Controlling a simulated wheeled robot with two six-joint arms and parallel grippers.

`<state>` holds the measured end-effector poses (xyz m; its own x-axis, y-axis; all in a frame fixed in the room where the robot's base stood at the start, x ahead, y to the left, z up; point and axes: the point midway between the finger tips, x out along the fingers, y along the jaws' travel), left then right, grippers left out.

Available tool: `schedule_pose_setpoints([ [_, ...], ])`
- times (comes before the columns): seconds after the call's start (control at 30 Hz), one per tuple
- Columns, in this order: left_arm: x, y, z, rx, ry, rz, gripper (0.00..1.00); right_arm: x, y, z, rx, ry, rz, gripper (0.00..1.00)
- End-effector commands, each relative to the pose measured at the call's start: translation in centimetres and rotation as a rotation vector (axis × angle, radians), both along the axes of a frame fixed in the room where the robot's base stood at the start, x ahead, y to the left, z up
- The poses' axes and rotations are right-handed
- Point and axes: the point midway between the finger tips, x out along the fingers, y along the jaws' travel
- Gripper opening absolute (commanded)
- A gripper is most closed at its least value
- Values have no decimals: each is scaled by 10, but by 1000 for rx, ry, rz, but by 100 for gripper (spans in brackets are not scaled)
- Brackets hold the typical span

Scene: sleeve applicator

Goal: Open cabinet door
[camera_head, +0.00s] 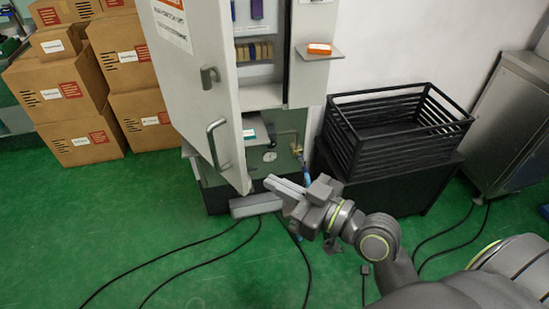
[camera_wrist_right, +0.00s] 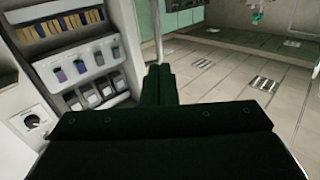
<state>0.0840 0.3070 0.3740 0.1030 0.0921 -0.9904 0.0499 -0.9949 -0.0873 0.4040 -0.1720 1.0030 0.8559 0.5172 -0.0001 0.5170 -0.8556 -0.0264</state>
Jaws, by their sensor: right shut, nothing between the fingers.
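The cabinet door (camera_head: 178,75) is pale grey and stands swung open toward the left, with shelves showing behind it. A loop handle (camera_head: 215,145) is on its lower face and a small latch (camera_head: 209,77) sits above. The cabinet (camera_head: 315,45) has an open interior with several small items. My right gripper (camera_head: 272,183) is shut and empty, in front of the cabinet's lower part, right of the door's bottom corner. I cannot tell whether it touches the door. Its shut fingers (camera_wrist_right: 158,85) show in the right wrist view, with shelves (camera_wrist_right: 85,68) to their left. My left gripper is not in view.
A black crate (camera_head: 345,110) stands on a dark stand right of the cabinet. Cardboard boxes (camera_head: 60,100) are stacked at left. A metal cabinet (camera_head: 510,120) stands far right. Cables (camera_head: 190,262) lie on the green floor, which is otherwise clear at lower left.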

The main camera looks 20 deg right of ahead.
Motion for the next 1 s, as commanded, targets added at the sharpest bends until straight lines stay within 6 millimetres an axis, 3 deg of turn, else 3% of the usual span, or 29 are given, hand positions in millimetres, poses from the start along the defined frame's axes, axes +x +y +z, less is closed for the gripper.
schedule_pose_setpoints([
  [0.27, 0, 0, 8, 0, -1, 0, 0, 24, -1, -12, 242, 276, 243, 0],
  [0.47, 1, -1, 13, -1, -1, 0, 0, 49, -27, -2, 475, 579, 369, 0],
  [0.57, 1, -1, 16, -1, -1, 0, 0, 64, -48, 14, 594, 728, 399, 0],
  [0.8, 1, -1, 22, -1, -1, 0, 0, 97, -104, 77, 887, 1014, 421, 0],
  [1.0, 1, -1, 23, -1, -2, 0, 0, 110, -132, 118, 1037, 1122, 429, 0],
])
